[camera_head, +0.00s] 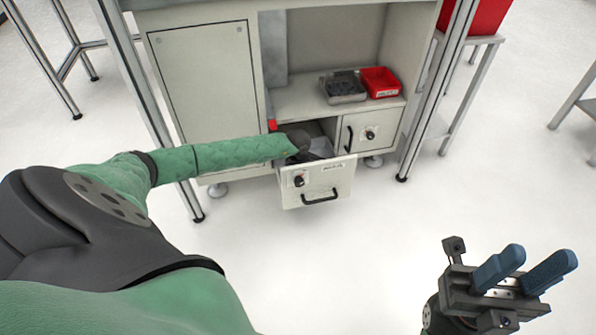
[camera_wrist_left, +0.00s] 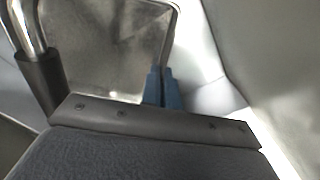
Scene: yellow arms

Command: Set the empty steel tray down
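The empty steel tray (camera_wrist_left: 105,45) fills the upper left of the left wrist view, its bare inside showing. My left gripper (camera_wrist_left: 162,82) has its blue fingers close together on the tray's edge, with the rim running in between them. In the head view my left arm reaches down into the open drawer (camera_head: 318,184), and the dark wrist hides the fingers and most of what is inside. My right gripper (camera_head: 538,260) is open and empty, out over the floor at the lower right, far from the drawer.
On the shelf above the drawer, a steel tray with dark contents (camera_head: 343,88) stands beside a red bin (camera_head: 380,83). Metal posts (camera_head: 437,85) flank the cabinet. The floor in front is clear.

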